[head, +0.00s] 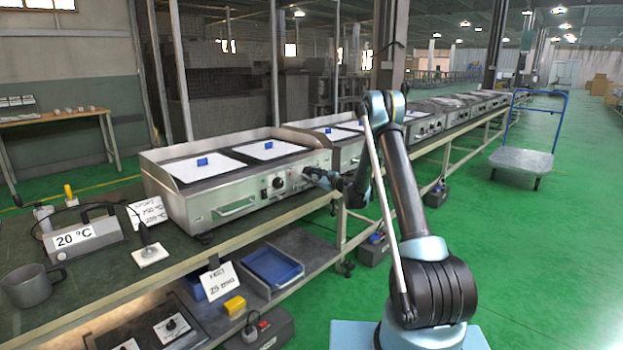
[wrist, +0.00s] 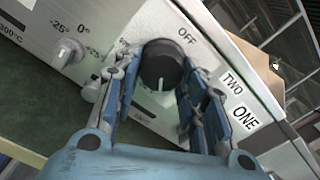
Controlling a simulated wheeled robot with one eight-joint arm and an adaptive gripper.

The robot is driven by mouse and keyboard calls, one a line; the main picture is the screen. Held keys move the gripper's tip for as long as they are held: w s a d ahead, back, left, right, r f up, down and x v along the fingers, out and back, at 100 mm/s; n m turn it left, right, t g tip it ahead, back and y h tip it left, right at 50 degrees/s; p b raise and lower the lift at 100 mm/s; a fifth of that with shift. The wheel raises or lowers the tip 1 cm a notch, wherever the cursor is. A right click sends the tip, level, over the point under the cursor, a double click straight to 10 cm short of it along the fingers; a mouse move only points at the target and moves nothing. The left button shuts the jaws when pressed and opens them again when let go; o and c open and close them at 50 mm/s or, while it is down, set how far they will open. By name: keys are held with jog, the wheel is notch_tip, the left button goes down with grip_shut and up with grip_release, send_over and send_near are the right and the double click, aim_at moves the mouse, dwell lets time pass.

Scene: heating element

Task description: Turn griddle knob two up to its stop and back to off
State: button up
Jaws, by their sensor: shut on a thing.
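The griddle (head: 232,180) stands on the bench in the head view, its front panel facing right. My gripper (head: 318,178) is at the right part of that panel and hides the knob there. In the wrist view, my gripper (wrist: 158,100) is shut on a round black knob (wrist: 164,60), with a blue finger on each side. A pale line on the knob points down in the picture, away from the OFF label (wrist: 187,36) at its upper right. Labels TWO (wrist: 232,83) and ONE (wrist: 244,118) are to its right. Another black knob (head: 277,183) is left of my gripper.
A small metal knob (wrist: 68,52) with a scale around 0° sits left of the held knob. A meter reading 20 °C (head: 82,237), a grey mug (head: 28,286) and a card (head: 152,212) stand on the bench. More griddles line the bench behind.

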jog(key=shift+r+m, duration=0.1)
jog(key=shift+m, duration=0.3)
dwell(1.0)
jog(key=o, duration=1)
jog(key=shift+o, duration=0.2)
jog(key=v, duration=1.2)
